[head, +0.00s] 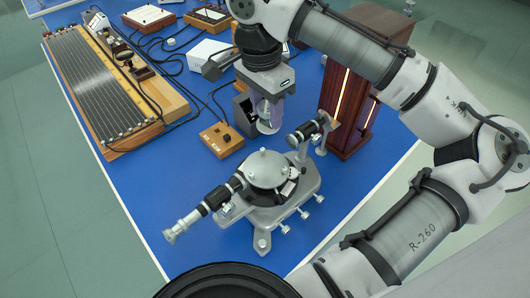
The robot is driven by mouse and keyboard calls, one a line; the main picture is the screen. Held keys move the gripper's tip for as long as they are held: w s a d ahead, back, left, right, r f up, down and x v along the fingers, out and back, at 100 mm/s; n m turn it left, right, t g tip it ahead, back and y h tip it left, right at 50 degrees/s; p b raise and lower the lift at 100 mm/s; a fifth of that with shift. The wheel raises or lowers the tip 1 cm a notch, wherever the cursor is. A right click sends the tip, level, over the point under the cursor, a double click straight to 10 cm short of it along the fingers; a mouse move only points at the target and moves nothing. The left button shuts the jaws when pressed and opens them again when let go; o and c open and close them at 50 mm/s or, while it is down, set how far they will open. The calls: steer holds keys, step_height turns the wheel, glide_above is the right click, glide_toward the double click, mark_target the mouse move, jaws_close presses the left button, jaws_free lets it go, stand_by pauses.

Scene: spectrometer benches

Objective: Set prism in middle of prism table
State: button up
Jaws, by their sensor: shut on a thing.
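The spectrometer (285,205) stands on the blue bench top, with its telescope (205,208) pointing to the lower left and its collimator (308,132) to the upper right. Its round grey prism table (266,172) is in the middle, with small upright parts on it. My gripper (266,118) points down, above and behind the prism table in the picture. It is shut on a pale, see-through lilac piece, which looks like the prism (266,108). The piece appears apart from the table. The fingers partly hide it, so its exact shape and tilt are unclear.
A tall wooden lamp housing (347,105) with a glowing slit stands right of my gripper. A small wooden box (221,140) is to the left. A long wooden board with wires (112,90), cables and several instruments fill the back left. The bench left of the telescope is clear.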

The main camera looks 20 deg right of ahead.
step_height(320, 180, down, 14)
steer(key=b, duration=0.6)
steer(key=shift+w+f+b, duration=0.1)
steer(key=shift+f+b, duration=0.05)
steer(key=shift+b, duration=0.2)
steer(key=shift+f, duration=0.15)
steer(key=o, duration=1.1)
steer(key=r, duration=0.4)
steer(key=r+b, duration=0.1)
steer(key=r, duration=0.3)
steer(key=a+r, duration=0.1)
steer(key=r, duration=0.3)
steer(key=shift+w+r, duration=0.15)
steer(key=shift+r, duration=0.05)
